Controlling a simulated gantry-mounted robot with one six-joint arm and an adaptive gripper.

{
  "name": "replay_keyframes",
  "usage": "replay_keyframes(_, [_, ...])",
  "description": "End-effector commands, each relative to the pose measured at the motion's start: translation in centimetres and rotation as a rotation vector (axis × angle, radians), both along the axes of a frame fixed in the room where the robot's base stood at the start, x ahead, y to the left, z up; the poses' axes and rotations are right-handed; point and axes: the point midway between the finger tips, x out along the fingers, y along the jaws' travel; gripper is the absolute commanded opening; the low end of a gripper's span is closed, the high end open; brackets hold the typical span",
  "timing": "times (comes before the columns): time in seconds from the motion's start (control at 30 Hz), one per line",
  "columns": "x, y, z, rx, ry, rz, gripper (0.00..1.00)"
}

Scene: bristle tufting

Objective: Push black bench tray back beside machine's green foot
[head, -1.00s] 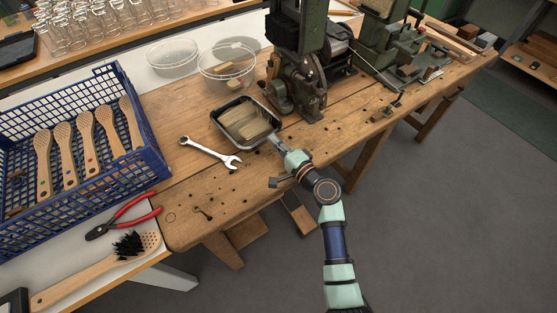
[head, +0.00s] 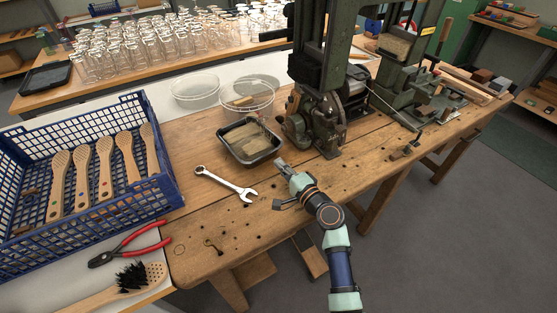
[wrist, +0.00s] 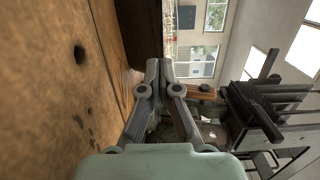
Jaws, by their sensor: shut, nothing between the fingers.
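The black bench tray (head: 262,159) holds tan bristle bundles and sits on the wooden bench in the head view. The machine's green foot (head: 328,148) is right of the tray, with a strip of bare bench between them. My gripper (head: 280,162) is low over the bench at the tray's near right corner, with a small gap showing between them. In the wrist view, my gripper's fingers (wrist: 152,78) are closed together with nothing between them.
A wrench (head: 228,184) lies in front of the tray. A blue crate (head: 165,165) of wooden brushes and red pliers (head: 130,246) are at left. Bare bench (head: 320,178) lies right of my gripper.

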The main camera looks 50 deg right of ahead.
Motion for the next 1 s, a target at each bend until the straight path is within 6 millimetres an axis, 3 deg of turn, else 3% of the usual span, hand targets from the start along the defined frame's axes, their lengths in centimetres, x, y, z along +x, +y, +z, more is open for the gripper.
replay_keyframes(0.2, [-5.5, 1.8, 0.4, 0.003, 0.001, -0.001, 0.0])
replay_keyframes(0.43, [-9.5, 3.2, 0.1, 0.002, 0.0, 0.0, 0.0])
replay_keyframes(1.0, [-10.3, 3.5, 0.0, 0.0, 0.001, 0.002, 0.0])
